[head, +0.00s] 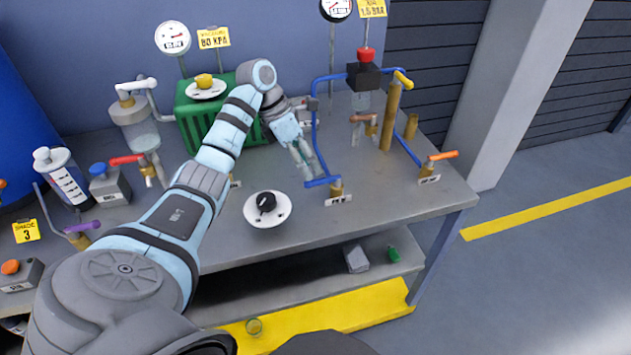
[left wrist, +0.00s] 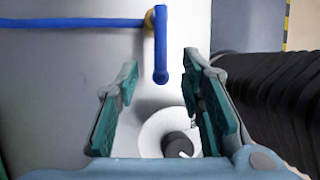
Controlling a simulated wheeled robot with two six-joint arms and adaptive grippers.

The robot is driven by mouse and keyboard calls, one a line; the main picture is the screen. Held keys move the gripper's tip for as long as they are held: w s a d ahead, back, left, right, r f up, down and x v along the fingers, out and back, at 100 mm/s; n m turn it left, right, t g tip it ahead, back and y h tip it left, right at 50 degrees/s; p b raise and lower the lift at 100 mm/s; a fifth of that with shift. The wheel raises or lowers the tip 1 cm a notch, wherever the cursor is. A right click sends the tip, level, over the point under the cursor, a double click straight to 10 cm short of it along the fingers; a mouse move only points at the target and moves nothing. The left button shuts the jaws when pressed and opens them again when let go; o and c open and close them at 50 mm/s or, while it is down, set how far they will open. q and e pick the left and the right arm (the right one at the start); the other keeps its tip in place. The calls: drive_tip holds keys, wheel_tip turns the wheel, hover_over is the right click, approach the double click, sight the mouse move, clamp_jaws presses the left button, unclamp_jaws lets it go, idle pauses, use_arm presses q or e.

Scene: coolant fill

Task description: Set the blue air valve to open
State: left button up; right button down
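The blue air valve has a blue lever handle (head: 322,182) on a brass body (head: 336,187) near the bench's front edge, with a small tag in front. In the left wrist view the blue handle (left wrist: 161,62) points down the picture from the brass body, roughly square to the blue pipe (left wrist: 75,22) coming from the left. My left gripper (head: 309,170) is just beside the handle in the head view. In the left wrist view its fingers (left wrist: 160,78) are open, with the handle seen between and beyond the fingertips; contact cannot be told. My right gripper is not in view.
A white dial with a black knob (head: 267,206) is left of the valve, near the bench edge. An orange-handled valve (head: 440,156) is to the right, brass cylinders (head: 391,115) behind. A green box (head: 190,122) stands behind my left arm. Bare bench (head: 400,195) lies right of the valve.

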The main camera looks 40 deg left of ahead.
sight(323, 183)
use_arm(q)
drive_tip(key=x, duration=0.4)
drive_tip(key=shift+d+f, duration=0.1)
clamp_jaws()
